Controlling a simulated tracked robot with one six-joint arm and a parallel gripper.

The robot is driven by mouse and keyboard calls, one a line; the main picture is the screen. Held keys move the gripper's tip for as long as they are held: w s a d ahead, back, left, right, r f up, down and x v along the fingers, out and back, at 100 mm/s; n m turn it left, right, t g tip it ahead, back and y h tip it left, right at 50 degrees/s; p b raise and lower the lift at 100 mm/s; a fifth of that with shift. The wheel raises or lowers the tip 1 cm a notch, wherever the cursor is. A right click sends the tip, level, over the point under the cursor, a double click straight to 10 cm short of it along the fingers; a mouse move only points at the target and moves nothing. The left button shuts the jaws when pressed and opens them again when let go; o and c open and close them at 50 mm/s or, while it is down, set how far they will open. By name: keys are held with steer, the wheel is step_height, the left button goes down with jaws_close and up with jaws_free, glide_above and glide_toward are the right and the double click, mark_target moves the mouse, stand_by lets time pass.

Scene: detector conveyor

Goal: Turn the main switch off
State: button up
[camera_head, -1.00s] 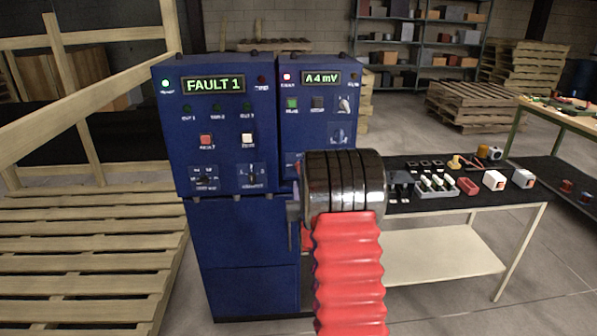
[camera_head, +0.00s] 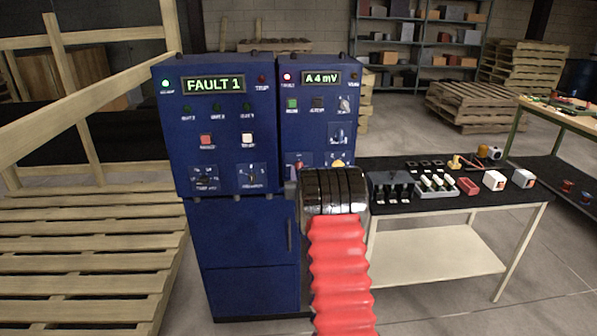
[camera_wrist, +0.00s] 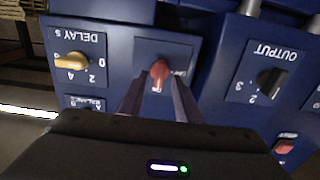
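The red switch knob (camera_wrist: 159,72) sits on a square plate on the blue cabinet's front, in the middle of the wrist view, where lettering appears upside down. I take it for the main switch; its label is too small to read. In the head view the red knob (camera_head: 298,165) shows small, low on the right cabinet, just above my wrist. My gripper (camera_wrist: 158,88) points at it, with its two fingers apart on either side of the knob. I cannot tell whether they touch it. In the head view my fingers are mostly hidden.
A yellow DELAY knob (camera_wrist: 72,60) and a black OUTPUT knob (camera_wrist: 271,83) flank the red knob. The left blue cabinet (camera_head: 225,130) shows FAULT 1; the right display (camera_head: 321,78) reads A 4 mV. A black-topped bench (camera_head: 460,200) stands to the right, pallets to the left.

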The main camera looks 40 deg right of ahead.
steer(key=shift+x, duration=1)
steer(key=c, duration=0.6)
steer(key=shift+a+f, duration=0.1)
steer(key=shift+a, duration=0.15)
steer(key=shift+c, duration=0.3)
steer(key=shift+d, duration=0.1)
